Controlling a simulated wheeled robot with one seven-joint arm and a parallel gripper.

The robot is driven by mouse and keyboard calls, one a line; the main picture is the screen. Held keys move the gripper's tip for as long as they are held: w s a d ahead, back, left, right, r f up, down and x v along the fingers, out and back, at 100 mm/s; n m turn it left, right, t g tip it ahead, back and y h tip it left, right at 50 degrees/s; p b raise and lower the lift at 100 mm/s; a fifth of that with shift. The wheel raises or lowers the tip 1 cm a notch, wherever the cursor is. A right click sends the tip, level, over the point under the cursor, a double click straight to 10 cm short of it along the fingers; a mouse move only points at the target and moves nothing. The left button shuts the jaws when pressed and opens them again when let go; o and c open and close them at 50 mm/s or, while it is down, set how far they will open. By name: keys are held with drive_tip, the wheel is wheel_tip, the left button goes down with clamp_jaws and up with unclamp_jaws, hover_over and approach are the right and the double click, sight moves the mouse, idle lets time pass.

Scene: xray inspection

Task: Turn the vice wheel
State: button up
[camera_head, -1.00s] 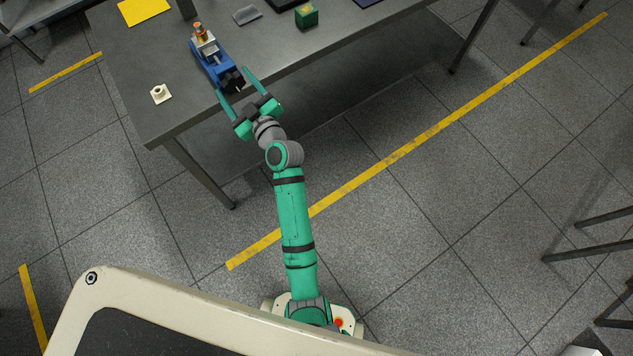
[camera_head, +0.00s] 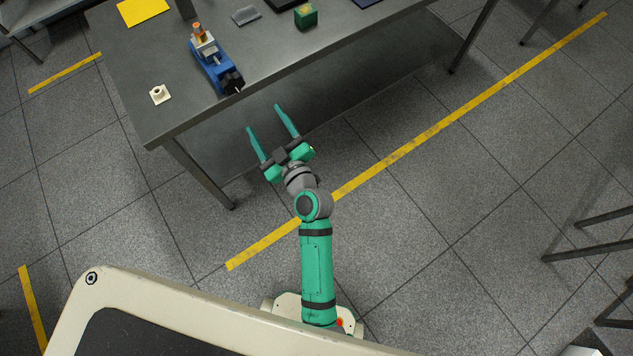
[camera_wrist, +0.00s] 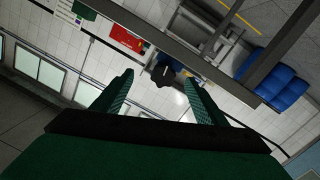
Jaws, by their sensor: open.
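The blue vice (camera_head: 213,65) stands on the grey table near its front edge in the head view. Its black wheel (camera_head: 231,83) is at the end facing me. A grey and orange piece (camera_head: 201,37) sits at the vice's far end. My gripper (camera_head: 263,118) is open and empty, in front of the table edge, apart from the wheel and to its lower right.
The grey table (camera_head: 130,85) also carries a cream flanged part (camera_head: 159,95), a yellow sheet (camera_head: 143,11), a grey piece (camera_head: 246,15) and a green box (camera_head: 306,15). A table leg (camera_head: 200,172) stands left of my arm.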

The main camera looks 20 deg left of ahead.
drive_tip(key=s+d+f+m+t+h, duration=0.1)
drive_tip(key=s+d+f+m+h, duration=0.2)
drive_tip(key=s+d, duration=0.2)
drive_tip(key=s+d+f+m+t+h, duration=0.1)
drive_tip(key=s+d+f+m+h, duration=0.3)
drive_tip(key=d, duration=0.7)
drive_tip(key=shift+s, duration=0.55)
drive_tip(key=shift+f, duration=0.1)
